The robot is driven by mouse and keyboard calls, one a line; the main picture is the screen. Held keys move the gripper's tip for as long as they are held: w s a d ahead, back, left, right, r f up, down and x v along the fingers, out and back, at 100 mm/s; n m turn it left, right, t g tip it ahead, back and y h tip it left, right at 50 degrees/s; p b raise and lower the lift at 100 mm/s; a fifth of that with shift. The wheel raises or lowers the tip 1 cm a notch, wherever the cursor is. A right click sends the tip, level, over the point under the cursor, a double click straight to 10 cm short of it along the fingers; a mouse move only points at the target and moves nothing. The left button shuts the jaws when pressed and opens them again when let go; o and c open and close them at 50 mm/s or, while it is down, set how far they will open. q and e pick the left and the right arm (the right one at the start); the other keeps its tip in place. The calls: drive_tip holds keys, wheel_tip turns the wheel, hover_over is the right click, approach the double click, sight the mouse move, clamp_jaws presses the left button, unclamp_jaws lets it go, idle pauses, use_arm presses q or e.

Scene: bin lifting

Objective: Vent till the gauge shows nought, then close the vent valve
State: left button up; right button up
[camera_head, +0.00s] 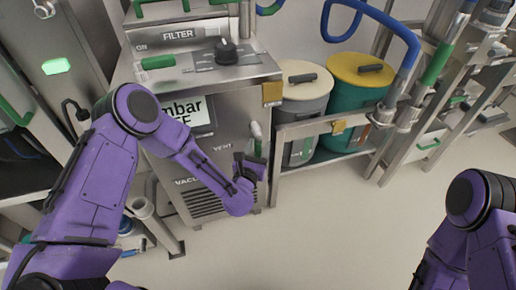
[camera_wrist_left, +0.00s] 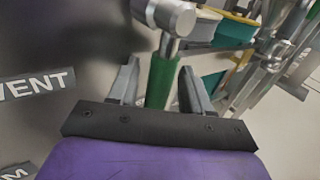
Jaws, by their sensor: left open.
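The vent valve's metal hub (camera_wrist_left: 170,16) and green lever (camera_wrist_left: 161,82) are in the left wrist view, right of the VENT label (camera_wrist_left: 38,84). The lever points down from the hub. My left gripper (camera_wrist_left: 158,88) is open, with one finger on each side of the lever. In the head view my left gripper (camera_head: 251,163) is low at the cabinet front, just below the pale part of the valve (camera_head: 256,130). The gauge display (camera_head: 197,110) shows "mbar"; my left arm covers part of it, and no number is readable. My right gripper is out of view.
The steel cabinet (camera_head: 225,95) has a black knob (camera_head: 227,50) and a green handle (camera_head: 158,62) on top. A cream-lidded bin (camera_head: 304,82) and a yellow-lidded bin (camera_head: 360,72) stand right of it behind a rail. The floor (camera_head: 330,225) in front is clear.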

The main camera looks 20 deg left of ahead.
use_arm(q)
clamp_jaws()
drive_tip(key=shift+r, duration=0.1)
